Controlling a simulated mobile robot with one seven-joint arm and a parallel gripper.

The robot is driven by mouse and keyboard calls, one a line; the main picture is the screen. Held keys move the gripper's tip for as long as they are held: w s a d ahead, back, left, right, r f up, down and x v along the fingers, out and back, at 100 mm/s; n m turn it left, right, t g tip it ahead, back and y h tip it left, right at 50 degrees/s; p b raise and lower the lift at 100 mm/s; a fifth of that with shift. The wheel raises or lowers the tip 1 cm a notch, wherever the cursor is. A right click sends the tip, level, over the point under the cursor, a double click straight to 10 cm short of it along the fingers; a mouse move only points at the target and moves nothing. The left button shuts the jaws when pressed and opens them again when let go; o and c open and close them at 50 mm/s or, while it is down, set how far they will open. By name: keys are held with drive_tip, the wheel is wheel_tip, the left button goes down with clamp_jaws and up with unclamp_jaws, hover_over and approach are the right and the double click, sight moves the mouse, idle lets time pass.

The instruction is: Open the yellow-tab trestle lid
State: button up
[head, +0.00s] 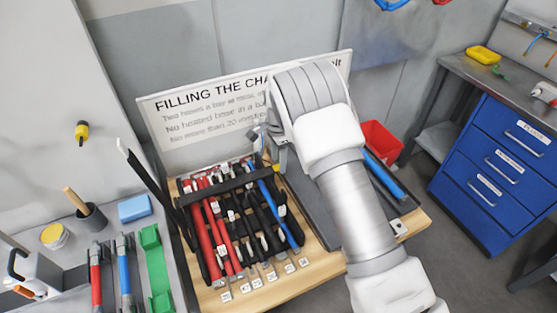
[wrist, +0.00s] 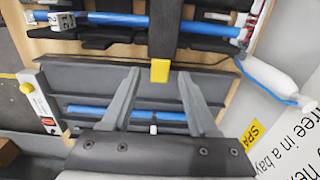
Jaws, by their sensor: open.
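The lid is a dark bar (head: 230,185) lying across the row of red, black and blue hoses on the wooden board. In the wrist view the dark bar (wrist: 166,30) comes down from the top edge and ends in a yellow tab (wrist: 160,71). It looks closed over the hoses. My gripper (wrist: 158,75) is open, with one finger on each side of the tab in the picture. Nothing is between the fingers that I can see held, and I cannot tell the depth gap. In the head view my arm hides most of the gripper.
A white sign (head: 200,110) stands behind the board. A blue hose (wrist: 130,113) lies in a dark tray beyond the fingers. A white-handled tool (wrist: 272,78) is at the right. A red bin (head: 380,142) and blue drawers (head: 495,165) stand right.

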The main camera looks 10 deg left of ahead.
drive_tip(key=shift+f, duration=0.45)
drive_tip(key=shift+c, duration=0.3)
clamp_jaws()
idle(0.9)
